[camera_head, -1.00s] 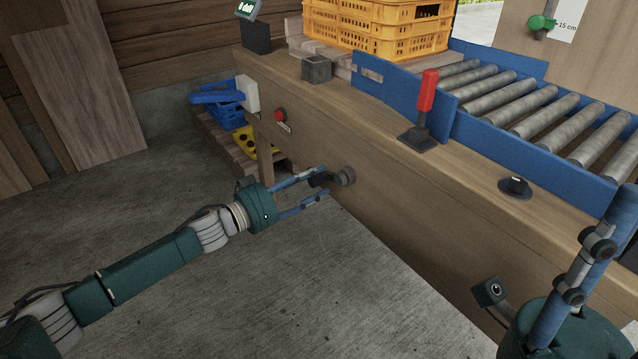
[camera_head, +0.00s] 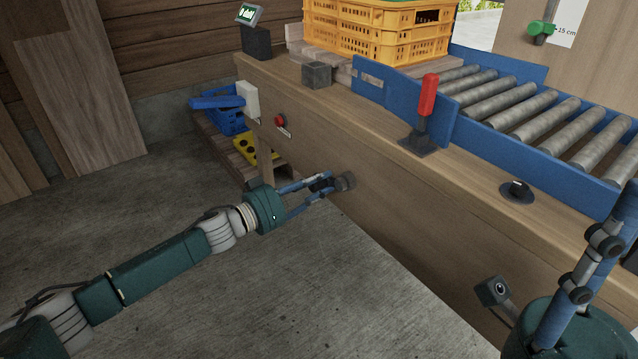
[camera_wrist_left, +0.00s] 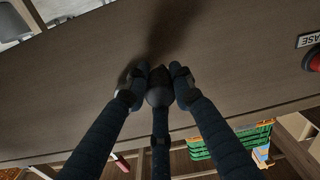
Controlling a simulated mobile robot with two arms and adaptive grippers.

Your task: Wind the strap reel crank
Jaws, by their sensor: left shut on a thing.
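The strap reel crank (camera_head: 346,181) is a dark grey hub with a dark handle on the front face of the wooden bench. My left gripper (camera_head: 323,183) is shut on the crank's dark handle, just left of the hub. In the left wrist view my fingers (camera_wrist_left: 159,78) close from both sides on the dark rounded knob (camera_wrist_left: 159,94), against the brown panel. The fingers hide part of the handle. My right gripper (camera_head: 592,255) shows in part at the lower right, cut by the frame edge; its fingertips' spacing is unclear.
The wooden bench (camera_head: 440,215) carries a red lever (camera_head: 427,97), a black knob (camera_head: 517,190), a roller conveyor (camera_head: 520,103) and yellow crates (camera_head: 380,35). A red button (camera_head: 280,121) sits on its front face. A blue crate (camera_head: 229,120) stands at the left. The concrete floor (camera_head: 270,300) in front is clear.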

